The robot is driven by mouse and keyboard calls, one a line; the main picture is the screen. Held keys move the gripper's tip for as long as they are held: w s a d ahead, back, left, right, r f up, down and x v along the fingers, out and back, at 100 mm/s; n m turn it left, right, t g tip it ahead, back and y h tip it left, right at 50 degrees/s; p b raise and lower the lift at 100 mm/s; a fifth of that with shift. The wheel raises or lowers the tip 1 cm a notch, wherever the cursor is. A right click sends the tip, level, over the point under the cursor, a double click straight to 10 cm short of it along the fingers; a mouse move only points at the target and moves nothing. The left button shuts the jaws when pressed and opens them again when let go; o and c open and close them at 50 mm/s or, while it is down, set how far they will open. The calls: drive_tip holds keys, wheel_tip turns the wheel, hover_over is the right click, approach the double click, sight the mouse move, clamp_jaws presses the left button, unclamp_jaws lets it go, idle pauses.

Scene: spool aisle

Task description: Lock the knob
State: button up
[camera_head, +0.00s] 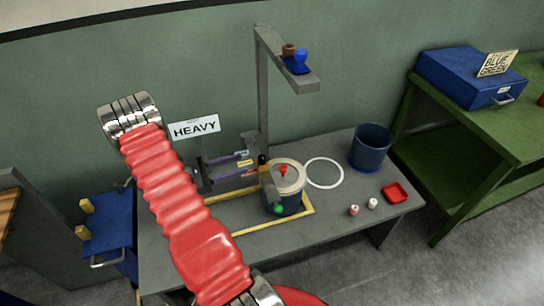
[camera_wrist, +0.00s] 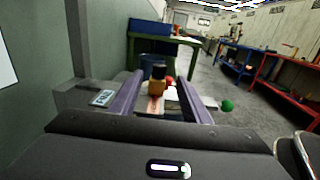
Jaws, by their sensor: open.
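A round dark pot (camera_head: 284,202) with a pale rim stands on the grey bench. A red knob (camera_head: 283,170) sits on its top, and a green ball (camera_head: 278,209) is low on its front. An upright post with a black top and orange lower part (camera_head: 263,166) stands at its left edge. I cannot tell which one is the task's knob. My gripper (camera_head: 254,167) is open, its purple fingers pointing right at the post. In the wrist view the post (camera_wrist: 157,76) shows between the fingers, with the red knob (camera_wrist: 169,80) behind and the green ball (camera_wrist: 227,105) at right.
A yellow frame (camera_head: 308,209) lies around the pot. A grey post with an overhead arm (camera_head: 264,90) rises behind. A white ring (camera_head: 324,172), blue bucket (camera_head: 370,147), red tray (camera_head: 396,193) and two small cylinders (camera_head: 354,210) are to the right. A HEAVY sign (camera_head: 194,128) is behind my arm.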

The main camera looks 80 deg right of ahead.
sight(262, 159)
drive_tip(key=shift+s+d, duration=0.1)
drive_tip(key=x, duration=1.3)
drive_tip(key=shift+s+d, duration=0.2)
drive_tip(key=shift+s, duration=0.05)
drive_tip(key=c, duration=1)
drive_tip(key=shift+c, duration=0.2)
